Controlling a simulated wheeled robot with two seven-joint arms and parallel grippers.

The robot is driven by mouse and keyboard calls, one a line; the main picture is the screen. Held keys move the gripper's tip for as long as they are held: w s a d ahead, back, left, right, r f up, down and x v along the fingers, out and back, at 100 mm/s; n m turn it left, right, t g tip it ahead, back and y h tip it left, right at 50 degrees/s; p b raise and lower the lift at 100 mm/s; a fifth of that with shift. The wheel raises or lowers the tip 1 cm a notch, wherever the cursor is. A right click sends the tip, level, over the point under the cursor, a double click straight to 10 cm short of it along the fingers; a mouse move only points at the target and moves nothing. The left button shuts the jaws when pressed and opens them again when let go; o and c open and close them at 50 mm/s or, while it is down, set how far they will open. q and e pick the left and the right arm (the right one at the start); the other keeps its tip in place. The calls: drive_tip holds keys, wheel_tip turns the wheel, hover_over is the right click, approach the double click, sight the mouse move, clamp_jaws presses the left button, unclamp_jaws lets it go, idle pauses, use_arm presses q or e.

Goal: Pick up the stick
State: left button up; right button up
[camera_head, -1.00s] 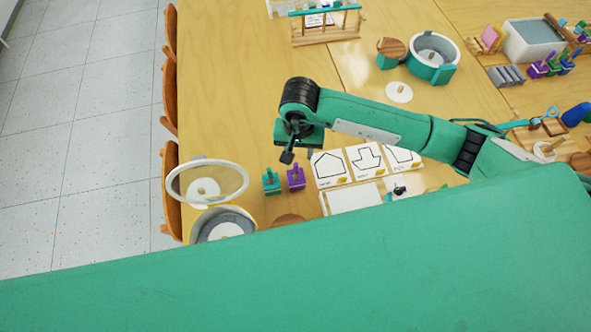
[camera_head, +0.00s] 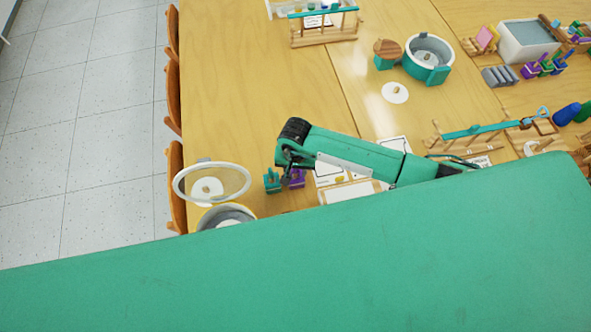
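One teal stick (camera_head: 323,12) lies across a wooden rack (camera_head: 325,36) at the back of the table. The frames do not show which one the task means. My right gripper (camera_head: 287,168) is at the far left end of my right arm, above the small teal and purple blocks and well apart from both sticks. Its fingers are mostly hidden by the arm, so its opening is unclear. My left gripper is out of view.
A teal-and-white round pot (camera_head: 429,60) and a white disc (camera_head: 395,92) stand in the middle. A teal block (camera_head: 272,181), a purple block (camera_head: 296,178) and a round glass lid (camera_head: 211,182) are near the gripper. The table's left-centre is clear; chairs line its left edge.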

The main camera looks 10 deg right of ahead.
drive_tip(key=shift+f, duration=0.2)
clamp_jaws()
drive_tip(key=shift+r, duration=0.15)
